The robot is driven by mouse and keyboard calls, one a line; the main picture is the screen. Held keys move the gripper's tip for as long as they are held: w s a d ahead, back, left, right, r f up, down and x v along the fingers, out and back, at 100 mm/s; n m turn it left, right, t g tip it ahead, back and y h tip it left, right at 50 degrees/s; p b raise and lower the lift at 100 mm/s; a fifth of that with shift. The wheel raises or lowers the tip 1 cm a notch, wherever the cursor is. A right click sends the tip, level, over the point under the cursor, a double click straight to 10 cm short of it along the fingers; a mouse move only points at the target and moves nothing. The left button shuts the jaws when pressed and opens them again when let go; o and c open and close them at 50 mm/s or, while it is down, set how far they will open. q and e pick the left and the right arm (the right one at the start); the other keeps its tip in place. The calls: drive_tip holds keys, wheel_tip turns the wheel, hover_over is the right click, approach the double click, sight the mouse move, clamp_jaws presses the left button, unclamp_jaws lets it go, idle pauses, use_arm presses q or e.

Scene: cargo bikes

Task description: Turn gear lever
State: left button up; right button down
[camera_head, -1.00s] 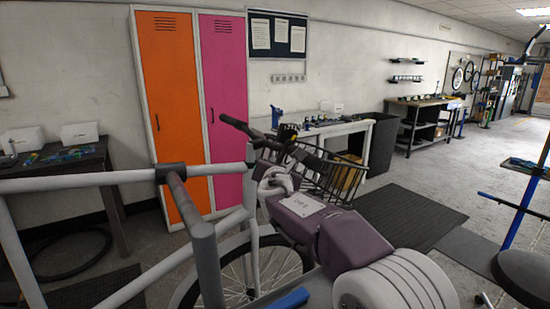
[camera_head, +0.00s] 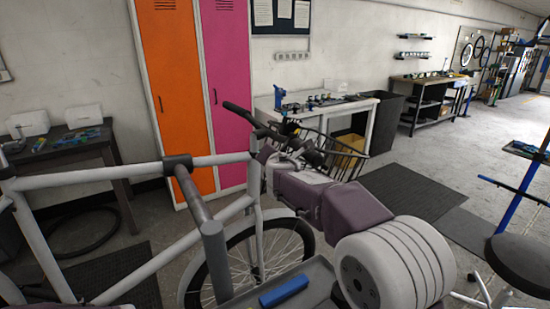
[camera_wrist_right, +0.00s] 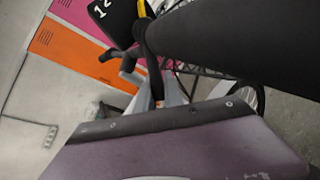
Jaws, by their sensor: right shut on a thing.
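A pale grey cargo bike stands in front of me, with its black handlebar (camera_head: 238,109) turned toward the lockers. My right gripper (camera_head: 293,150) is at the near end of the handlebar, shut on the gear lever there. The jaws' tips and the lever itself are mostly hidden by my purple arm. In the right wrist view a thick black grip (camera_wrist_right: 240,45) crosses the upper right, close to the camera. Beside it is a small black display (camera_wrist_right: 112,15) with white figures, partly cut off, and a yellow mark. My left gripper is out of view.
A black wire basket (camera_head: 345,160) is at the bike's front. The frame's top tube (camera_head: 110,173) crosses the left. Orange (camera_head: 172,75) and pink (camera_head: 226,60) lockers stand behind. A white workbench (camera_head: 325,112) is beyond the handlebar. Open floor with a dark mat (camera_head: 415,190) lies to the right.

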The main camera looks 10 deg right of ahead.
drive_tip(key=shift+a+r, duration=0.25)
drive_tip(key=shift+r, duration=0.05)
drive_tip(key=c, duration=1.5)
unclamp_jaws()
drive_tip(key=shift+a, duration=0.15)
drive_tip(key=shift+o, duration=0.2)
drive_tip(key=shift+s+a, duration=0.15)
drive_tip(key=shift+a, duration=0.2)
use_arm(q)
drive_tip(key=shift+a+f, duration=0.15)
use_arm(e)
drive_tip(key=v, duration=1)
drive_tip(key=shift+f+n+y, duration=0.2)
drive_tip(key=shift+n+y, duration=0.1)
drive_tip(key=shift+s, duration=0.1)
